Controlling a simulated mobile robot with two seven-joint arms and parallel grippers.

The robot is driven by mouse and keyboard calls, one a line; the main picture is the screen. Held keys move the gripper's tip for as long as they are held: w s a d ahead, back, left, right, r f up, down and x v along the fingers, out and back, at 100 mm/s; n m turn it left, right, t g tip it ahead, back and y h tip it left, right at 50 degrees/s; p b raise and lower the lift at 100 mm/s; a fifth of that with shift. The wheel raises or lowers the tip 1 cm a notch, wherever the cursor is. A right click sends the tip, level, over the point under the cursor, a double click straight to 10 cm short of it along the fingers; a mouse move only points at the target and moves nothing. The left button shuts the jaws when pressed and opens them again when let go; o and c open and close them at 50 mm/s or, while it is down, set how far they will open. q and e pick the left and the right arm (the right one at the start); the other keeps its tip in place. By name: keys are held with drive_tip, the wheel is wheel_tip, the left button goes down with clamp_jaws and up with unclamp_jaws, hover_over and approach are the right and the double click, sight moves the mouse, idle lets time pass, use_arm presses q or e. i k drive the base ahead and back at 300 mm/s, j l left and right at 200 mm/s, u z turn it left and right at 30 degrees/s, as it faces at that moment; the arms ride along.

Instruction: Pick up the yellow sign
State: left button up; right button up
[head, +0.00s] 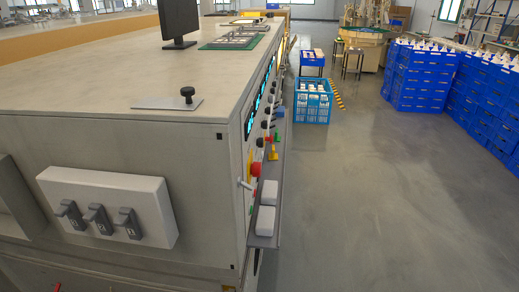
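A small yellow piece (273,153) stands on the narrow grey ledge along the right side of the large grey machine; it may be the yellow sign, but it is too small to read. A yellow plate behind a red emergency knob (255,169) is on the machine's side, nearer to me. Neither of my grippers is in view.
Two white boxes (265,220) lie on the ledge's near end. Blue crate stacks (422,80) line the right. The floor aisle (390,200) between is clear.

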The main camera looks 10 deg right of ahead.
sight(274, 156)
drive_tip(key=i+l+u, duration=0.45)
drive_tip(key=l, duration=0.25)
drive_tip(key=i+l+u, duration=0.2)
drive_tip(key=l+u, duration=0.3)
drive_tip(key=l, duration=0.25)
drive_tip(key=i+l+u, duration=0.1)
drive_tip(key=l+u, duration=0.35)
drive_tip(key=l, duration=0.4)
drive_tip(key=l+u, duration=0.5)
drive_tip(key=l, duration=0.35)
drive_tip(key=k+l+u, duration=0.2)
drive_tip(key=l+u, duration=0.25)
drive_tip(key=l, duration=0.4)
